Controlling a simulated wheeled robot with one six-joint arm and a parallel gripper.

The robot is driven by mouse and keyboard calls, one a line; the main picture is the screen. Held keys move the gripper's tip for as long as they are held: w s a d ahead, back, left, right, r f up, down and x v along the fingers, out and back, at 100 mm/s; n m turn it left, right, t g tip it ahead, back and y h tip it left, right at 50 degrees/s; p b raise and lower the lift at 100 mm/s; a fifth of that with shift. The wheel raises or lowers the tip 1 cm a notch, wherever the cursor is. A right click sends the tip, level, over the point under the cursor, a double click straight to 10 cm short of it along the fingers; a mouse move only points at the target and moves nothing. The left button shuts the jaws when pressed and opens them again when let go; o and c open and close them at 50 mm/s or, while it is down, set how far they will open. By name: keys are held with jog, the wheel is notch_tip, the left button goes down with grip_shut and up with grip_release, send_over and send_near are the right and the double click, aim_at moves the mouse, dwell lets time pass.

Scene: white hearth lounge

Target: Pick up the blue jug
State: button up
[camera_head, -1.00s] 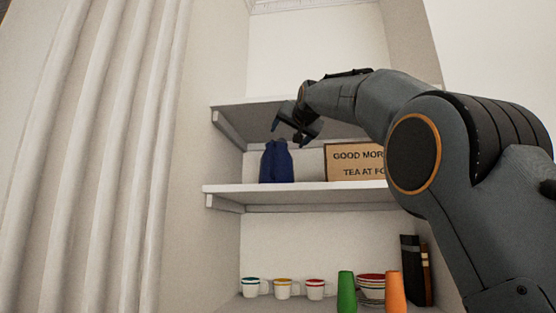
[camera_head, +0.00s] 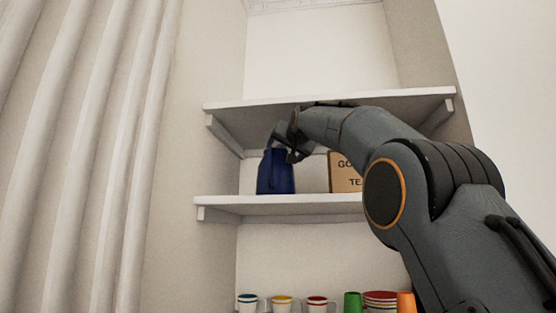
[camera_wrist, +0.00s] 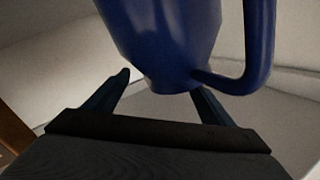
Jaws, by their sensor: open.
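The blue jug (camera_head: 275,176) stands upright on the middle shelf (camera_head: 290,205), near its left end. In the wrist view the jug (camera_wrist: 165,45) fills the top middle, with its handle (camera_wrist: 262,50) on the right. My gripper (camera_head: 285,150) is at the jug's upper part in the head view. In the wrist view my gripper (camera_wrist: 163,85) is open, with one finger left of the jug and the other at its lower right, partly behind the handle. I cannot tell whether a finger touches the jug.
A sign (camera_head: 345,172) stands right of the jug, partly hidden by my arm. The upper shelf (camera_head: 390,104) is close above my gripper. Below are several cups (camera_head: 282,303), a green cup (camera_head: 352,302), stacked bowls (camera_head: 380,300) and an orange cup (camera_head: 406,302). Curtains (camera_head: 80,150) hang at left.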

jog(key=w+p, duration=0.1)
jog(key=w+a+p, duration=0.1)
jog(key=shift+w+r, duration=0.1)
jog(key=shift+w, duration=0.25)
jog(key=shift+w+a+p, duration=0.1)
jog(key=shift+w+p, duration=0.5)
jog(key=shift+p, duration=0.1)
jog(key=shift+c, duration=0.2)
jog(key=c, duration=1.4)
jog(key=shift+c, duration=0.7)
jog(key=shift+r, duration=0.2)
